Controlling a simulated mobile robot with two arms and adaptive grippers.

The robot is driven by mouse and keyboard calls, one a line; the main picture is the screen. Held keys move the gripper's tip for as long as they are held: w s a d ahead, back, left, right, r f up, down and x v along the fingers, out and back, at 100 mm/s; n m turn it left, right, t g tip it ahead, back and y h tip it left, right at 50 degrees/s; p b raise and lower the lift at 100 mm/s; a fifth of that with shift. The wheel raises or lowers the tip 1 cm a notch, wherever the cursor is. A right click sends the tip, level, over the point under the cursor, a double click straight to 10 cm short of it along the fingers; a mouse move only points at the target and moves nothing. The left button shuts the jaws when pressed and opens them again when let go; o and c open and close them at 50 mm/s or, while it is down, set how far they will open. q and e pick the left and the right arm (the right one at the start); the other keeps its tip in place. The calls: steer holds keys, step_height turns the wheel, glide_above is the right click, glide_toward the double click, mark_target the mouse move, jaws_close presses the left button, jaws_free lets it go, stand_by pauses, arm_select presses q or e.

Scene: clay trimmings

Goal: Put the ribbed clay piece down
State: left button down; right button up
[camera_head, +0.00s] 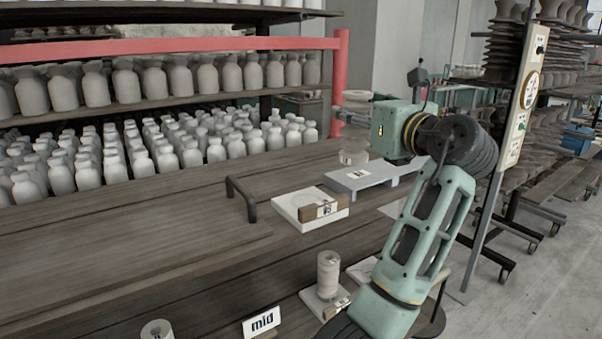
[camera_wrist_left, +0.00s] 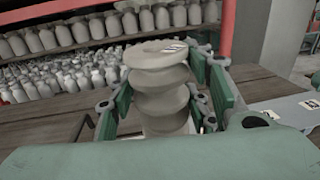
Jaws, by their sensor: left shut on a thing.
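The ribbed clay piece (camera_wrist_left: 160,88) is pale, round and stacked in wide ribs, with a small label on its top. It stands upright between the green fingers of my left gripper (camera_wrist_left: 165,95) in the wrist view. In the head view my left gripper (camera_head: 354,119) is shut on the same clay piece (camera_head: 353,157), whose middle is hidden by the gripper. Its lower end shows just behind the grey board (camera_head: 350,184); I cannot tell whether it touches a surface. My right gripper is not in view.
A white slab (camera_head: 297,220) with a labelled brown block (camera_head: 322,211) lies left of the grey board. A dark handle (camera_head: 240,184) rises beside it. A pale cylinder (camera_head: 328,272) and a "mid" sign (camera_head: 261,323) stand in front. The wooden tabletop (camera_head: 120,250) is clear at left.

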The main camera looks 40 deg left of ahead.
arm_select(q)
steer(key=s+a+f+p, duration=0.3)
steer(key=s+a+f, duration=0.1)
steer(key=a+f, duration=0.4)
steer(key=shift+s+a+f, duration=0.25)
steer(key=shift+s+f, duration=0.1)
steer(key=shift+f, duration=0.4)
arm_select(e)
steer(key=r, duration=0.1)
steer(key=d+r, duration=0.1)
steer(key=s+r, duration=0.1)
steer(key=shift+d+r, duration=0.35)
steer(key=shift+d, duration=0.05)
arm_select(q)
steer(key=c, duration=0.9)
jaws_free()
steer(key=shift+f, duration=0.15)
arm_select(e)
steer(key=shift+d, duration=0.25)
arm_select(q)
steer(key=shift+p, duration=0.3)
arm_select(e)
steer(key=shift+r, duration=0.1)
